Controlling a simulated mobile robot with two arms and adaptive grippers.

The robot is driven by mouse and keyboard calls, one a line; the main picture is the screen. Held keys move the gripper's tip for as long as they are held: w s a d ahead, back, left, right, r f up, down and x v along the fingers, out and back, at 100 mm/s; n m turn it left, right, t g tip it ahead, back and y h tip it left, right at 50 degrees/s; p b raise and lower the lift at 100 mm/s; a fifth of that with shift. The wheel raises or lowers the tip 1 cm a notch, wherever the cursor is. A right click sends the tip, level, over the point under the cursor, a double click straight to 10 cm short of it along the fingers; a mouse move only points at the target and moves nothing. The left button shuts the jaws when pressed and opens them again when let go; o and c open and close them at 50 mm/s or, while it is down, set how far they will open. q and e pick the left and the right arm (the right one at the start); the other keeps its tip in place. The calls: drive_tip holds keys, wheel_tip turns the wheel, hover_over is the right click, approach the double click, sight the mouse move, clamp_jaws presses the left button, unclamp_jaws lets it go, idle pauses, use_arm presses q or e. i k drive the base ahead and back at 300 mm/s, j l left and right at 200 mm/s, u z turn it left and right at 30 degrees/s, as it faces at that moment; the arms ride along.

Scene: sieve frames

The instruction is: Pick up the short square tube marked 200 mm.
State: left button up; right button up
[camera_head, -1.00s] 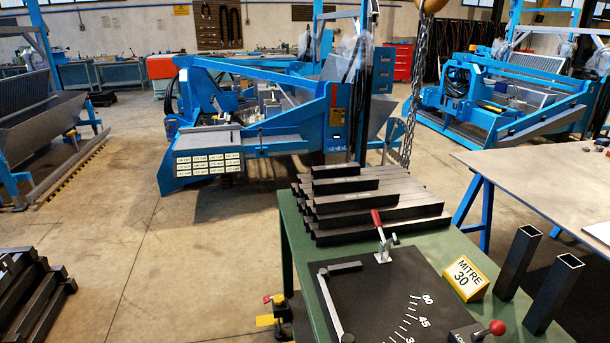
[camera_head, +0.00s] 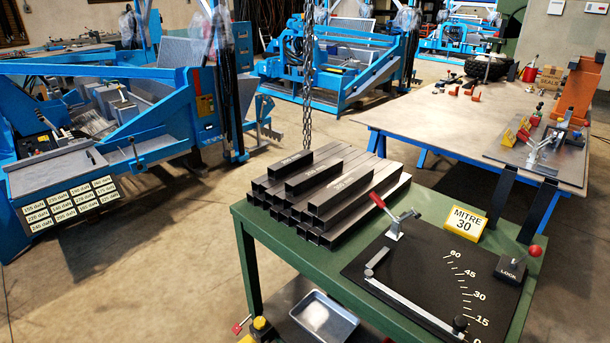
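A stack of dark square steel tubes (camera_head: 363,197) lies on the left part of the green workbench (camera_head: 268,238). Shorter tubes with small pale labels lie on top of it. The shortest-looking one (camera_head: 290,166) is at the stack's back left, and its label seems to read 200 mm, though the print is small. A somewhat longer labelled tube (camera_head: 314,178) lies beside it, and another labelled tube (camera_head: 341,194) lies nearer the front right. Neither of my grippers is in view.
A black mitre plate (camera_head: 420,290) with a red-handled clamp (camera_head: 393,214) fills the bench's right part. A yellow MITRE 30 sign (camera_head: 466,222) and two upright dark tubes (camera_head: 502,196) stand behind it. A metal tray (camera_head: 323,318) sits below. A fixture table (camera_head: 430,118) stands behind.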

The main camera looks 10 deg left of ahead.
sight(286, 166)
drive_tip(key=i+j, duration=0.35)
drive_tip(key=j, duration=0.15)
drive_tip(key=i+j, duration=0.35)
drive_tip(key=j+z, duration=0.05)
drive_tip(key=j, duration=0.05)
